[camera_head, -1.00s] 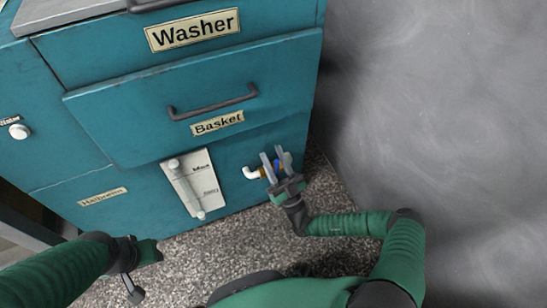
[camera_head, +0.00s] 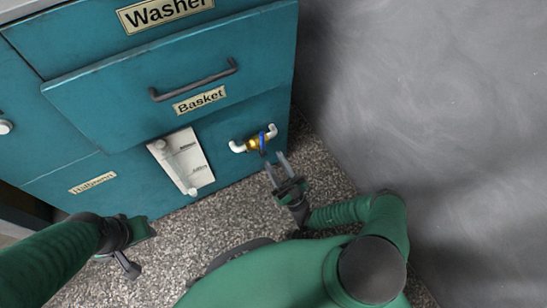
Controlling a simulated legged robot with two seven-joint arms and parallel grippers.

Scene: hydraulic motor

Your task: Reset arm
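My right gripper (camera_head: 279,167) is in front of the lower right of the teal washer cabinet (camera_head: 120,115). Its two grey fingers are apart with nothing between them. Just beyond the fingertips, a brass valve (camera_head: 256,143) with a blue handle and white pipe ends sits on the cabinet front. I see a small gap between the fingers and the valve. My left gripper (camera_head: 143,229) is low at the left, seen from the side near the end of its green arm. Its fingers do not show clearly.
The cabinet has a "Basket" drawer with a dark handle (camera_head: 193,84) and a white level gauge panel (camera_head: 181,162) below it. A plain grey wall (camera_head: 430,110) stands on the right. The speckled floor (camera_head: 210,221) is bare between my arms and the cabinet.

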